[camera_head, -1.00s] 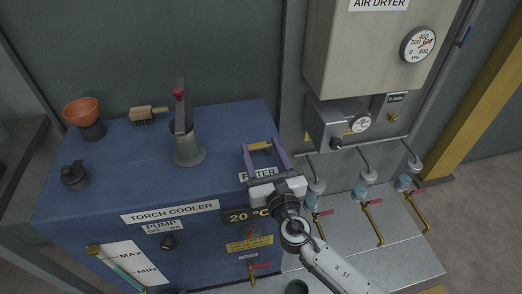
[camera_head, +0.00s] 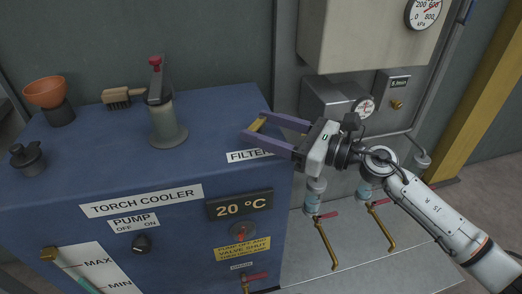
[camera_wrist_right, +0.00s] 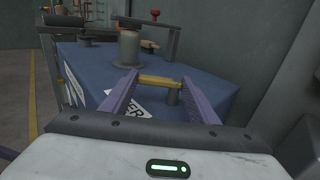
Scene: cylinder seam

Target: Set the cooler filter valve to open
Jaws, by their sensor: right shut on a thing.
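The blue torch cooler (camera_head: 215,120) has a brass filter valve handle (camera_head: 257,124) on its top, behind the FILTER label (camera_head: 249,155). My right gripper (camera_head: 253,124) reaches in from the right, with its two purple fingers shut on the ends of this handle. In the head view the handle lies diagonally across the top. Its open and shut marks cannot be made out. My left gripper is not in view.
A tall grey fitting with a red knob (camera_head: 155,62), a brush (camera_head: 122,97), an orange funnel (camera_head: 46,92) and a dark cap (camera_head: 27,158) stand on the cooler to the left. The air dryer (camera_head: 365,35) and its gauge box are close behind the gripper.

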